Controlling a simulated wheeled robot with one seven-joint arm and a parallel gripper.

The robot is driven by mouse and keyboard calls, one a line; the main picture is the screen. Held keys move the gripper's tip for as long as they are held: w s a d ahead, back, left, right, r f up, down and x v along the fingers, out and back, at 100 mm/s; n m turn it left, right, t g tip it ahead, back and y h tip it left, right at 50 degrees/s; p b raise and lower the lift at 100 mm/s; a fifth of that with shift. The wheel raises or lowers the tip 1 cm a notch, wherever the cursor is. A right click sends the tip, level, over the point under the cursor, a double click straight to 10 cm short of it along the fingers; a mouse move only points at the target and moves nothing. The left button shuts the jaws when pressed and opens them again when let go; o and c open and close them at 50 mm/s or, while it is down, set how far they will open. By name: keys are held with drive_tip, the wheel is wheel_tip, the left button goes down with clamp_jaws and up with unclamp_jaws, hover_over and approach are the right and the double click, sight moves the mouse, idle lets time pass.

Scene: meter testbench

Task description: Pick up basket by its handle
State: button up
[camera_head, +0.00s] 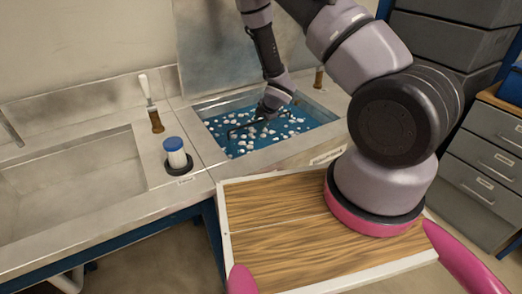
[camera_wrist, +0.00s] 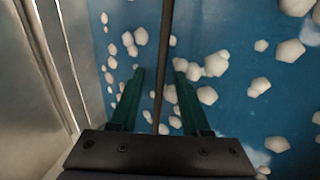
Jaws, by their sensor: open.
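In the head view, a thin dark bar, which looks like the basket's handle (camera_head: 243,128), shows just above the blue, white-dotted surface of the sunken bath. The basket's body cannot be made out. My gripper (camera_head: 264,113) reaches down into the bath at this bar. In the wrist view, my gripper (camera_wrist: 159,75) has its two green fingers apart. The dark handle bar (camera_wrist: 162,60) runs lengthwise through the gap between them, with a gap on each side. Whether the fingertips reach past the bar in depth is unclear.
The metal-rimmed bath (camera_head: 211,151) holds blue liquid with many white lumps. Left of it stand a blue-capped white container (camera_head: 175,153), a white-handled tool (camera_head: 148,97) and an empty sink (camera_head: 75,170). Grey drawers (camera_head: 490,150) stand right. The bath's metal wall (camera_wrist: 50,70) is close left in the wrist view.

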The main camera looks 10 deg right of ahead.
clamp_jaws()
drive_tip(key=shift+r, duration=0.1)
idle(1.2)
